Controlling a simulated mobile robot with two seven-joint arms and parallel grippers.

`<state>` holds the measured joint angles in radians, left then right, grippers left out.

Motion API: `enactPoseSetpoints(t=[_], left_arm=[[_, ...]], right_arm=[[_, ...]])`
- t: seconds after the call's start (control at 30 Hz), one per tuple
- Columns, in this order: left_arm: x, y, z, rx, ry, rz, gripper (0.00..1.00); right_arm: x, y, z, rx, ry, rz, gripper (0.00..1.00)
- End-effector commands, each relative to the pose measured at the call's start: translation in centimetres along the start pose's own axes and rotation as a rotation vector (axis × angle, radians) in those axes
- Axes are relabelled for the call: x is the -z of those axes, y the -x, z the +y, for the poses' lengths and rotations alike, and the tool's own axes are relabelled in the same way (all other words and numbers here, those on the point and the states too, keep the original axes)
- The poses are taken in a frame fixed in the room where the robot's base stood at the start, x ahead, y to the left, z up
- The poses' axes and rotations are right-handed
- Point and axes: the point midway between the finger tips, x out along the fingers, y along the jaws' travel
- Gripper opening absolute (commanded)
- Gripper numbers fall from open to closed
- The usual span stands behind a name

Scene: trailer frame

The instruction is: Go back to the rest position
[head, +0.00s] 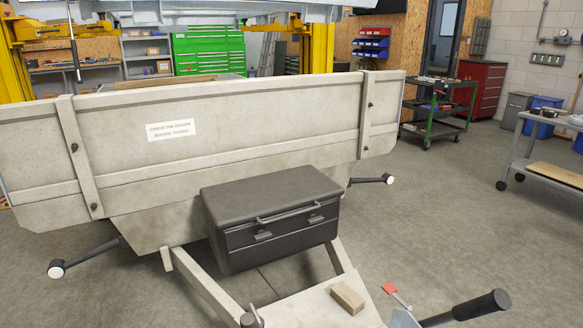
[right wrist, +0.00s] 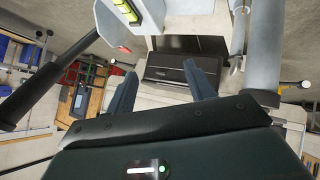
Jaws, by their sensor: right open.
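My right gripper (right wrist: 159,70) shows in the right wrist view, with its two dark blue fingers spread apart. Nothing is visible between the fingers. The black toolbox (head: 270,215) of the trailer appears beyond the fingertips in the right wrist view (right wrist: 170,68), apart from them. In the head view neither gripper is visible. My left gripper is in no view.
A trailer with a pale front board (head: 250,130) stands ahead, its drawbar (head: 205,285) reaching toward me. A wooden block (head: 347,297) and a black-gripped lever (head: 470,307) are close at the bottom. A grey cart (head: 550,150) stands right. Floor between (head: 440,220) is clear.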

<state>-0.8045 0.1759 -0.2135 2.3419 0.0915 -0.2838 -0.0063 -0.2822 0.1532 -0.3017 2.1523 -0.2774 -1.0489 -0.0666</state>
Motion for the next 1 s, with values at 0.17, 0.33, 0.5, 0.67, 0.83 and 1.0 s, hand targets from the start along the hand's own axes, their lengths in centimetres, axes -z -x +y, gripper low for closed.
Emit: enactPoseSetpoints(t=[0.17, 0.33, 0.5, 0.67, 0.83, 1.0], left_arm=[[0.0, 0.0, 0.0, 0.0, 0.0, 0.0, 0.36], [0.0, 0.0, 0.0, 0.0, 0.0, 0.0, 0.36], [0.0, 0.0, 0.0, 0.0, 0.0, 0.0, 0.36], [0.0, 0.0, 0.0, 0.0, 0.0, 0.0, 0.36], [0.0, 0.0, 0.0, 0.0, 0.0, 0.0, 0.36], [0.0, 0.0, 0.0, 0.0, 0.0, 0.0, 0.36]], right_arm=[[-5.4, 4.0, -0.6, 0.088, -0.145, -0.207, 0.54], [-8.8, 7.6, -1.2, 0.154, -0.231, -0.358, 0.54], [-11.5, 11.2, -1.9, 0.214, -0.295, -0.489, 0.54], [-10.8, 10.6, -2.4, 0.226, -0.303, -0.412, 0.54], [-9.4, 9.6, -2.9, 0.231, -0.31, -0.288, 0.54], [-7.8, 8.9, -3.5, 0.236, -0.325, -0.142, 0.54]])
